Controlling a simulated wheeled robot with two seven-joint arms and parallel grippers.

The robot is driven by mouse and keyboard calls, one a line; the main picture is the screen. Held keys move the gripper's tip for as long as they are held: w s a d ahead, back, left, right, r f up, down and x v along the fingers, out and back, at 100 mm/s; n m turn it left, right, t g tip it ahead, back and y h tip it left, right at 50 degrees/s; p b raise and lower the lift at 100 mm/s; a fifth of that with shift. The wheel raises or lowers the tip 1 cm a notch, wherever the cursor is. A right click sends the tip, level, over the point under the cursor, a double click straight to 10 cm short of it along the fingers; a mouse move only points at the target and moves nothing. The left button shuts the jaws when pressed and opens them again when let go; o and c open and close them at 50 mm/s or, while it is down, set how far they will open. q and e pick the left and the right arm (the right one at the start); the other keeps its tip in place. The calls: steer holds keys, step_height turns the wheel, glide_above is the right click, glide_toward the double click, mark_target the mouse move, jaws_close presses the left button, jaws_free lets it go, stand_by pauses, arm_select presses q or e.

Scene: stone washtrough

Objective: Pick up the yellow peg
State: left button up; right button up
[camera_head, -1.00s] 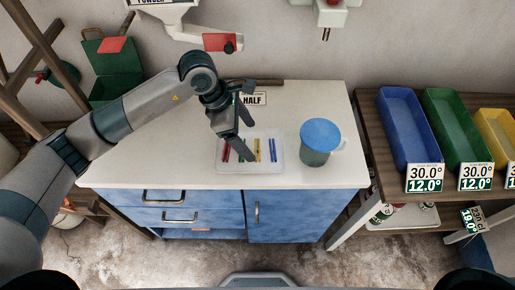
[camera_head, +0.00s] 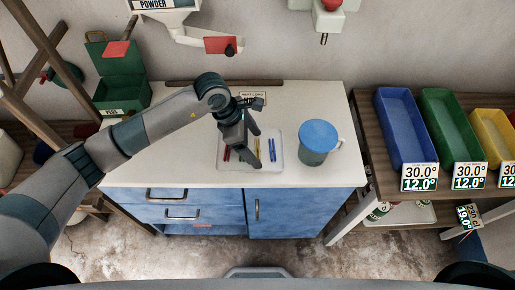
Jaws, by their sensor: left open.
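The yellow peg (camera_head: 258,151) lies in a shallow clear tray (camera_head: 277,166) on the white worktop. It is partly hidden by my left gripper. My left gripper (camera_head: 251,151) is open and points down over the tray, with its fingers close to the yellow peg. I cannot tell whether they touch it. A red peg (camera_head: 227,153) lies to the left and blue pegs (camera_head: 272,149) to the right in the same tray. My right gripper is not in view.
A blue-lidded mug (camera_head: 318,143) stands right of the tray. A green box (camera_head: 120,80) stands at the back left. Blue, green and yellow bins (camera_head: 405,125) sit on the right-hand shelf. The worktop in front of the tray is clear.

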arm_select(q)
steer(key=c, duration=1.1)
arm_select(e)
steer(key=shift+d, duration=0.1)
arm_select(q)
steer(key=shift+r, duration=0.15)
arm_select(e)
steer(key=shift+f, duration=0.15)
